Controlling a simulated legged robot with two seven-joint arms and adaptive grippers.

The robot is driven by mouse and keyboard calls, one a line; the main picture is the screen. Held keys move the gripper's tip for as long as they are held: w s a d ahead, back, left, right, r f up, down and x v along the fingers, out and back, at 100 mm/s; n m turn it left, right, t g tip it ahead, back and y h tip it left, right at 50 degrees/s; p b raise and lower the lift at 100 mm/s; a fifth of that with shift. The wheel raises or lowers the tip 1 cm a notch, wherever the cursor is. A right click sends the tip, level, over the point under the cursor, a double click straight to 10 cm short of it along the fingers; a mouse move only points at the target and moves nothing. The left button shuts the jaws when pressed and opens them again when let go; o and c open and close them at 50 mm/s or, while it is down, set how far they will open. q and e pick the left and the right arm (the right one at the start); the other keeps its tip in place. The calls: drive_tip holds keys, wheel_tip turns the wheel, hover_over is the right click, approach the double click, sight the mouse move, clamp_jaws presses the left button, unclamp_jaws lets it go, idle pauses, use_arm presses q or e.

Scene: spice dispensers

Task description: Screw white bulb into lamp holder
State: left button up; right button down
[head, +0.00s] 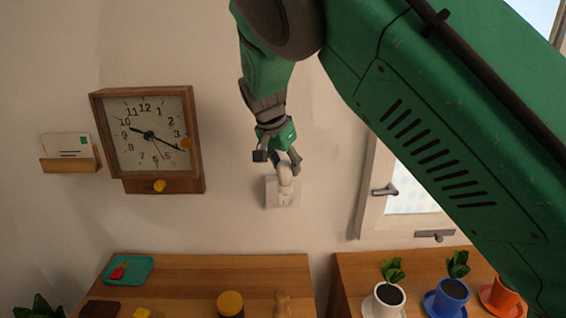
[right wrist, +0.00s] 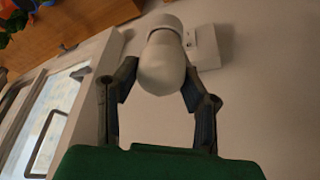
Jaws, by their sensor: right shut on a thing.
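The white bulb (right wrist: 161,65) is between the two fingers of my right gripper (right wrist: 160,92), which is shut on it. In the head view the bulb (head: 285,176) shows just below the right gripper (head: 277,160), in front of the lamp holder. The white lamp holder (head: 282,192) is fixed to the wall; its square plate also shows in the right wrist view (right wrist: 203,45). The bulb's far end is at a white round part by the plate. I cannot tell whether it is seated in the socket. My left gripper is not in view.
A wall clock (head: 148,135) and a letter holder (head: 70,164) hang at left. A window (head: 415,190) is at right. Below, a wooden counter (head: 180,268) holds a teal tray (head: 140,264) and a yellow-lidded jar (head: 230,303). Potted plants (head: 452,295) stand at lower right.

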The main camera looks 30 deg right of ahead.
drive_tip(key=shift+s+f+m+g, duration=0.1)
drive_tip(key=shift+s+m+g, duration=0.15)
drive_tip(key=shift+m, duration=0.45)
drive_tip(key=c, duration=1)
unclamp_jaws()
drive_tip(key=shift+o, duration=0.5)
drive_tip(key=shift+s+d+r, duration=0.15)
drive_tip(key=shift+s+r, duration=0.05)
drive_tip(key=shift+s, duration=0.1)
drive_tip(key=shift+w+r, duration=0.25)
drive_tip(key=shift+w, duration=0.05)
drive_tip(key=r, duration=0.8)
drive_tip(key=shift+s+r, duration=0.3)
drive_tip(key=shift+r, duration=0.05)
drive_tip(key=shift+w+r, duration=0.1)
drive_tip(key=shift+r, duration=0.25)
drive_tip(key=shift+f, duration=0.1)
